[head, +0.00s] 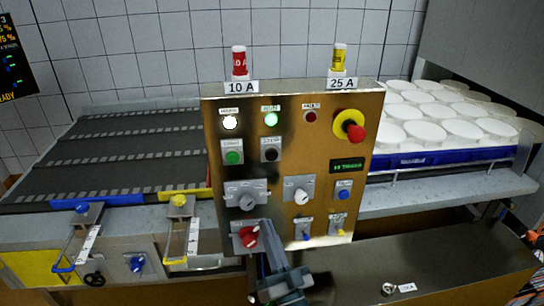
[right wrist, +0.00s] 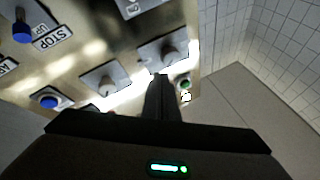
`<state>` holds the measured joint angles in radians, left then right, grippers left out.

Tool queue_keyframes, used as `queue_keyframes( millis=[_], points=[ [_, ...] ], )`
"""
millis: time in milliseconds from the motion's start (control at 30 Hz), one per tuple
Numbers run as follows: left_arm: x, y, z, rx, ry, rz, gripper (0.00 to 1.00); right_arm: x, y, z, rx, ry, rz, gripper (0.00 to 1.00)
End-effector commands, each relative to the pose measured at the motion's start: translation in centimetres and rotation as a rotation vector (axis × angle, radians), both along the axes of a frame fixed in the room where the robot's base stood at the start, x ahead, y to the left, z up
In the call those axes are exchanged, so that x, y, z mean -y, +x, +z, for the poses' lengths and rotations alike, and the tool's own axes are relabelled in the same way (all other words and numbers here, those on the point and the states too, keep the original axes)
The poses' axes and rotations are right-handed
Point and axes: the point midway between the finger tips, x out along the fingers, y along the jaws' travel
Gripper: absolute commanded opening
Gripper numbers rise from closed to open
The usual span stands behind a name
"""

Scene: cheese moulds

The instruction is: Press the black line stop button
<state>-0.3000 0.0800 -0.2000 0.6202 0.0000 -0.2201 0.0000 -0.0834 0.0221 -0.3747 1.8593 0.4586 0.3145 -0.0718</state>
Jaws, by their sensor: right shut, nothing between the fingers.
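The black button (head: 271,155) sits on a grey plate in the upper left part of the metal control panel (head: 330,120), right of a green button (head: 234,157). Its small label is too blurred to read. My right gripper (head: 266,228) is shut and empty in front of the panel's lower part, well below the black button and beside a red switch (head: 249,236). In the right wrist view the shut fingers (right wrist: 162,82) point at the panel among knobs. I cannot make out the black button there. My left gripper is not in view.
Grey rotary knobs (head: 246,195) lie between the gripper and the black button. A red emergency knob (head: 355,130) juts out at the upper right. A conveyor (head: 130,150) is behind at left; a blue tray (head: 410,162) of white moulds stands at right.

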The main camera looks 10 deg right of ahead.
Motion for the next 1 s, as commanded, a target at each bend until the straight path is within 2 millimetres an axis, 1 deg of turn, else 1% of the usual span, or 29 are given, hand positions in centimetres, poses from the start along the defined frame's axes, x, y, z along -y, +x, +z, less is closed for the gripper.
queue_keyframes(
  millis=[33,200,300,400,500,600,1000],
  points=[
    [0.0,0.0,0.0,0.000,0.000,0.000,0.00,0.2,-0.4,2.2,0.042,0.027,0.000,0.00],
    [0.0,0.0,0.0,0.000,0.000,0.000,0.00,0.9,-2.1,8.4,0.160,0.110,0.000,0.00],
    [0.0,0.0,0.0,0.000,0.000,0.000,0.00,1.4,-3.1,11.0,0.215,0.150,0.002,0.00],
    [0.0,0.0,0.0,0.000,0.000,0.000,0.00,1.8,-3.9,12.9,0.253,0.179,0.002,0.00],
    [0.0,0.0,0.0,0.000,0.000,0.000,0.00,2.0,-4.4,14.0,0.275,0.196,0.003,0.00],
    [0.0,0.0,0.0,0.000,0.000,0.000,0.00,2.2,-4.7,14.4,0.285,0.203,0.004,0.00],
    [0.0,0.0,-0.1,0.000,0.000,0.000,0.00,2.2,-4.6,14.5,0.286,0.204,0.003,0.00]
  ],
)
